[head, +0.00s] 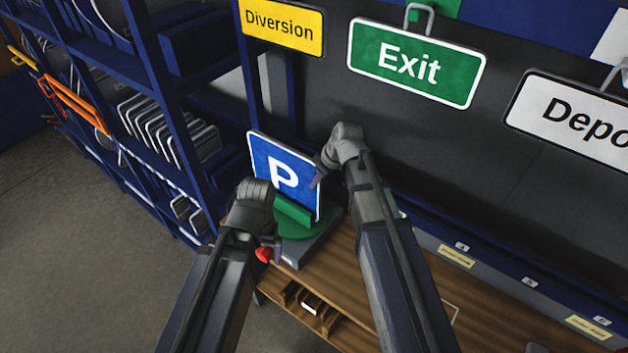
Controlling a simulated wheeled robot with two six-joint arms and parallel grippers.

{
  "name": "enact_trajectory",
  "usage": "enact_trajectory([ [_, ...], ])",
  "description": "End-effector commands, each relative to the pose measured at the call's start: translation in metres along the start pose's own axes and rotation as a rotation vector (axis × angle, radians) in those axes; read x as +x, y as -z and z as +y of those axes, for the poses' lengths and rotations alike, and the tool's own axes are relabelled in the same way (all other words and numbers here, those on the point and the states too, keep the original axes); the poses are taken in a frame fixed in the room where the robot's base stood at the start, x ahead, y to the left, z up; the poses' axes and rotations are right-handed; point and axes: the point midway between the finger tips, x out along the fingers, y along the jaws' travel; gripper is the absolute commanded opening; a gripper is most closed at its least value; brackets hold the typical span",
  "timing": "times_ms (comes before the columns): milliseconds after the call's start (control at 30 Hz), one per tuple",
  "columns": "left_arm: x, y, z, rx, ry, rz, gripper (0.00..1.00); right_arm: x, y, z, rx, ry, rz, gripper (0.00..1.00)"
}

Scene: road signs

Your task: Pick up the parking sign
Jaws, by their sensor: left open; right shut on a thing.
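The parking sign (270,160) is a blue square plate with a white P and a white rim. It stands tilted in a green holder (294,213) on a grey base at the left end of the wooden bench. My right gripper (322,172) is shut on the sign at its right edge. My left gripper (268,250) is open, low in front of the green holder and below the sign, with a red part showing beside it. The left arm hides part of the holder's left side.
A yellow Diversion sign (283,25), a green Exit sign (416,62) and a white Depo… sign (575,118) hang on the dark board behind. A blue rack (163,95) with several signs stands left. The wooden bench (345,275) has numbered labels along its back. Floor is clear at lower left.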

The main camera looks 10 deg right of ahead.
Motion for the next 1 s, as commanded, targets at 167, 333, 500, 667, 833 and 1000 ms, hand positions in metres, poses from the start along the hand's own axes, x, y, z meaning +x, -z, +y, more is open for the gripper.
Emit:
enact_trajectory([
  [167, -0.022, -0.002, -0.002, 0.002, 0.000, -0.001, 0.96, -0.021, 0.009, 0.000, 0.000, 0.000, 0.002, 0.00],
  [333, -0.047, -0.003, -0.004, 0.004, 0.000, -0.002, 0.96, -0.044, 0.019, 0.000, 0.000, 0.000, 0.002, 0.00],
  [500, -0.073, -0.005, -0.007, -0.007, -0.001, -0.003, 0.96, -0.068, 0.029, 0.000, 0.000, 0.000, 0.002, 0.00],
  [667, -0.090, -0.006, -0.008, -0.020, -0.003, -0.003, 0.96, -0.084, 0.035, 0.000, 0.000, 0.000, 0.002, 0.00],
  [833, -0.095, -0.006, -0.008, -0.027, -0.003, -0.004, 0.96, -0.088, 0.037, 0.000, 0.000, 0.000, 0.002, 0.00],
  [1000, -0.093, -0.006, -0.008, -0.027, -0.003, -0.004, 0.96, -0.087, 0.036, 0.000, 0.000, 0.000, 0.002, 0.00],
])
